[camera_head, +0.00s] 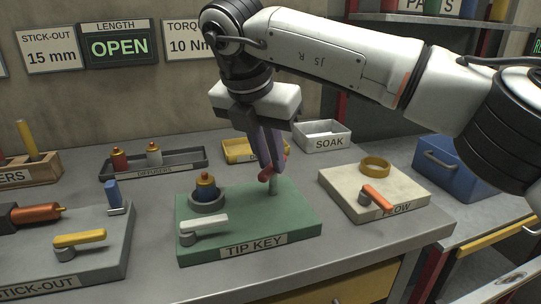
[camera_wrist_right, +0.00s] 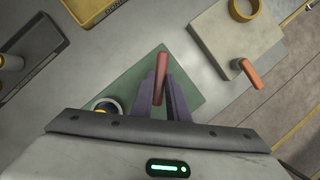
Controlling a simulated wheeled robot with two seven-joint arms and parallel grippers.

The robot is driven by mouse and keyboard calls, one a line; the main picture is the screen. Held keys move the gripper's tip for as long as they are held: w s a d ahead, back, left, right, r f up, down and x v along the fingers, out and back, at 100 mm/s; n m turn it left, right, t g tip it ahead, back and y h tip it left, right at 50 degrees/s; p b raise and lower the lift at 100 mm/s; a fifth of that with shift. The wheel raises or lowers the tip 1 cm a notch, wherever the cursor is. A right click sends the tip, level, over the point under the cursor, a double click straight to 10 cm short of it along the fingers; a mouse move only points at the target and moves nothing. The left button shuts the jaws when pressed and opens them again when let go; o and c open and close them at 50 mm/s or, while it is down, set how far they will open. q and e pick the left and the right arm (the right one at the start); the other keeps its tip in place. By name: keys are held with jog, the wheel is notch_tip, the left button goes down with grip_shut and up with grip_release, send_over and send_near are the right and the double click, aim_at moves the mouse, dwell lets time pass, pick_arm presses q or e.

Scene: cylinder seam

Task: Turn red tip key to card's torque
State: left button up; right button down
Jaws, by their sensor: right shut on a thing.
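The green block labelled TIP KEY (camera_head: 295,216) sits on the grey bench. In the right wrist view the red key (camera_wrist_right: 161,66) shows between the purple fingers. The torque card (camera_head: 187,42) on the wall reads 10 Nm, its right part hidden by my arm. My left gripper is not in view.
On the green block are a white lever (camera_head: 207,224) and a ring-shaped socket (camera_head: 207,202) holding a brass-topped tip (camera_head: 206,185). A FLOW block (camera_head: 340,185) with an orange lever stands to the right, a STICK-OUT block (camera_head: 110,252) to the left. A SOAK tray (camera_head: 325,142) lies behind.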

dwell(0.3)
jog(key=c, duration=1.7)
grip_release()
jog(key=p+v, duration=0.1)
jog(key=v, duration=0.9)
jog(key=shift+r, duration=0.2)
jog(key=shift+s+f, duration=0.1)
